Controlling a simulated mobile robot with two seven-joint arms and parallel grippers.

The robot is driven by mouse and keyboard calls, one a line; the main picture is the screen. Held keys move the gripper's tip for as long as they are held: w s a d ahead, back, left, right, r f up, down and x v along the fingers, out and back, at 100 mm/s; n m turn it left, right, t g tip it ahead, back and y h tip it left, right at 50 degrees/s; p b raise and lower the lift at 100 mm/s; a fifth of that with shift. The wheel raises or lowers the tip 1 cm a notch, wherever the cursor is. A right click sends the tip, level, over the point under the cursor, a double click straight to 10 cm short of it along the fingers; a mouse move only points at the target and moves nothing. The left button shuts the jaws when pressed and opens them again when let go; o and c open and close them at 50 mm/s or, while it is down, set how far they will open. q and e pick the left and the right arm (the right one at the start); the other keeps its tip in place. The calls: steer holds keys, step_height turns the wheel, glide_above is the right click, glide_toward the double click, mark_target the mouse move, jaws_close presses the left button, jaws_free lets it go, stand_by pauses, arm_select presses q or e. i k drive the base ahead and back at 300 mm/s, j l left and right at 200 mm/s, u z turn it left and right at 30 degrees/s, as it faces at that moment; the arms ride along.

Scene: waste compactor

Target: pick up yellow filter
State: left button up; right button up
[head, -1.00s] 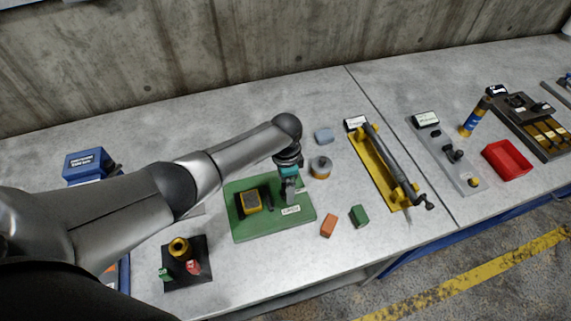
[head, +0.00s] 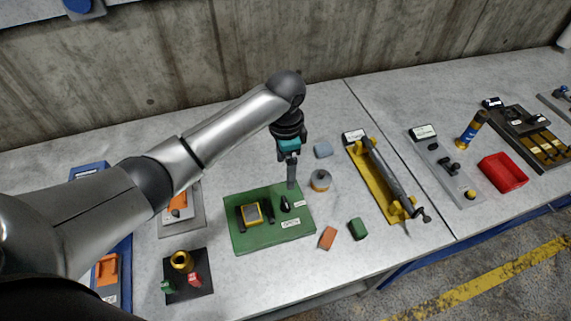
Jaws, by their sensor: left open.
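A short round canister (head: 320,181) with a yellow-orange band and grey top stands right of the green mat (head: 268,242). A yellow ring-like piece (head: 182,261) stands on a black mat at the front left. I cannot tell for certain which of them is the yellow filter. My left gripper (head: 292,186) points down at the back right edge of the green mat, just left of the canister. It is open and seems empty; its fingers are seen edge-on. My right gripper is not in view.
The green mat holds a yellow-and-black meter (head: 251,213) and a small black tool (head: 285,204). A yellow cradle (head: 375,190) stands to the right.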

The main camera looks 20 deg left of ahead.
mark_target(252, 214)
steer(key=k+l, duration=0.15)
steer(key=l, duration=0.15)
steer(key=k+l, duration=0.1)
steer(key=l, duration=0.25)
steer(key=k+l, duration=0.15)
steer(key=l, duration=0.15)
steer(key=k+l, duration=0.15)
steer(key=l, duration=0.15)
